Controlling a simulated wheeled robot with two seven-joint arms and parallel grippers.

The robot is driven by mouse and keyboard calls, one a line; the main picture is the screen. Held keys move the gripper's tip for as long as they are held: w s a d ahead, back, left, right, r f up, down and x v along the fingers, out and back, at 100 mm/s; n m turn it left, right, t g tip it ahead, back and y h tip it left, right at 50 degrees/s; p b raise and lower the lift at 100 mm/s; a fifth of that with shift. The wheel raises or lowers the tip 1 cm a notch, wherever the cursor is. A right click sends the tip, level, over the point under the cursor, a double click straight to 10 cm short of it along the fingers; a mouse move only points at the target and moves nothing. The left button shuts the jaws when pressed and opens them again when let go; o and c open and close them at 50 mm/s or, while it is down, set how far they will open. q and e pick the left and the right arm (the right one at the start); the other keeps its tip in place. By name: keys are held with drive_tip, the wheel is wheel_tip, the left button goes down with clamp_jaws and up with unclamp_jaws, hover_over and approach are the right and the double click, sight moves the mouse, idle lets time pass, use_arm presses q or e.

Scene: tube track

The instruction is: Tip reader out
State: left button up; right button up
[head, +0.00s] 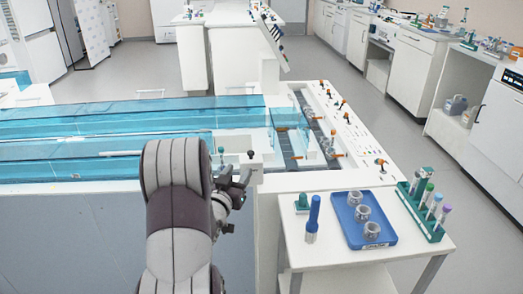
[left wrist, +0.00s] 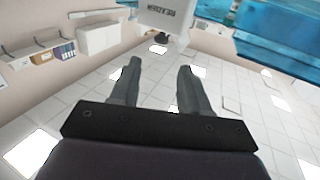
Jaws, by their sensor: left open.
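A small white box, the reader (head: 253,169), stands at the near edge of the track bench, with a dark knob on top. In the left wrist view the white reader (left wrist: 168,14) shows at the top with lettering on its face and a dark round part below. My left gripper (head: 240,178) is beside the reader in the head view, to its left. In the left wrist view its two fingers (left wrist: 160,72) are apart with nothing between them, and the reader lies beyond the tips. Whether they touch is unclear. My right gripper is out of view.
The track bench has blue transparent covers (head: 120,125) and a lane with orange-tipped parts. A white side table (head: 330,252) at the right holds a blue tray (head: 384,236) with several cups, a green tube rack (head: 420,213) and a blue bottle (head: 313,215).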

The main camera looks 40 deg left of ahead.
sight(250, 155)
use_arm(q)
drive_tip(key=x, duration=1.1)
drive_tip(key=shift+w+a+f, duration=0.15)
drive_tip(key=shift+w+f, duration=0.05)
drive_tip(key=shift+w, duration=0.1)
drive_tip(key=shift+c, duration=0.3)
drive_tip(key=shift+b, duration=0.3)
clamp_jaws()
